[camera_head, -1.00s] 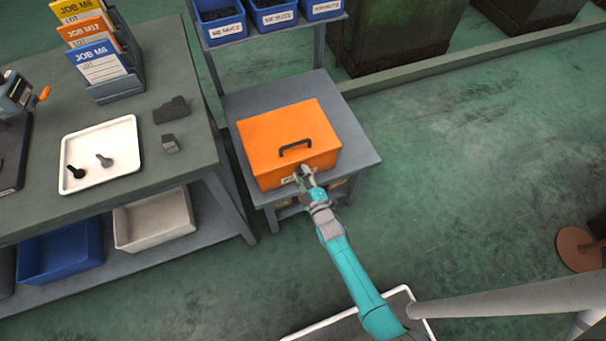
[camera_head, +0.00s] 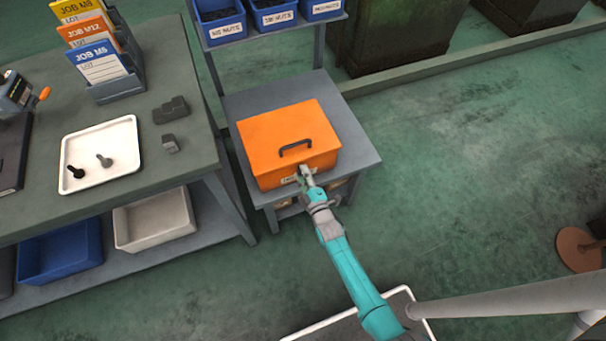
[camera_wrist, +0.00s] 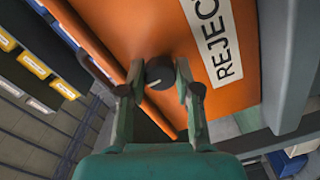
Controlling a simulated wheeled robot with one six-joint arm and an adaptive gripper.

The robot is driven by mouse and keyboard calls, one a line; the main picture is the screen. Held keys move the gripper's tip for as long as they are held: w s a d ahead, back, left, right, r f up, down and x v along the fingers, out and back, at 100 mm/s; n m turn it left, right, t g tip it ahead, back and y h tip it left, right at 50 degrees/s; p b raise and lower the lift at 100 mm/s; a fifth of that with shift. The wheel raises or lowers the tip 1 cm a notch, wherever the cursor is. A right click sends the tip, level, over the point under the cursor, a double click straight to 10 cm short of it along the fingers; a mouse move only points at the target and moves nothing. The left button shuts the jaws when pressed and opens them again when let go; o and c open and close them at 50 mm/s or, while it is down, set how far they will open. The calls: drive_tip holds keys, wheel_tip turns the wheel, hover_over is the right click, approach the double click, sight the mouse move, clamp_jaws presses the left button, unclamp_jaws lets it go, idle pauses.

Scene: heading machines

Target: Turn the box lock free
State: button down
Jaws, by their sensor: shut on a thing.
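The orange box (camera_head: 285,135) sits with its lid shut on a small grey stand. A dark handle (camera_head: 296,148) is on its lid. In the wrist view, the box's orange front (camera_wrist: 225,95) carries a white label (camera_wrist: 213,35) with "REJEC" readable. The box lock (camera_wrist: 158,72) is a round dark knob on that front, beside the label. My gripper (camera_wrist: 158,82) has one fingertip on each side of the knob and is shut on it. In the head view, my gripper (camera_head: 305,177) is at the box's front face and hides the lock.
Blue nut bins (camera_head: 272,14) sit on a shelf behind the box. The floor to the right is mostly clear.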

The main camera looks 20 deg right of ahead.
drive_tip(key=c, duration=0.8)
unclamp_jaws()
drive_tip(key=s, duration=1.2)
drive_tip(key=shift+r, duration=0.25)
drive_tip(key=s+r+m+g, duration=0.1)
drive_tip(key=s+r+m, duration=0.3)
drive_tip(key=s, duration=0.6)
drive_tip(key=s+r+m, duration=0.2)
drive_tip(key=s+r, duration=0.3)
drive_tip(key=s, duration=0.4)
drive_tip(key=s+r+m+g, duration=0.1)
drive_tip(key=s+r+m, duration=0.2)
drive_tip(key=s+r, duration=0.3)
drive_tip(key=s+r+m, duration=0.3)
drive_tip(key=s+r, duration=0.3)
drive_tip(key=r, duration=0.6)
drive_tip(key=shift+m+g, duration=0.4)
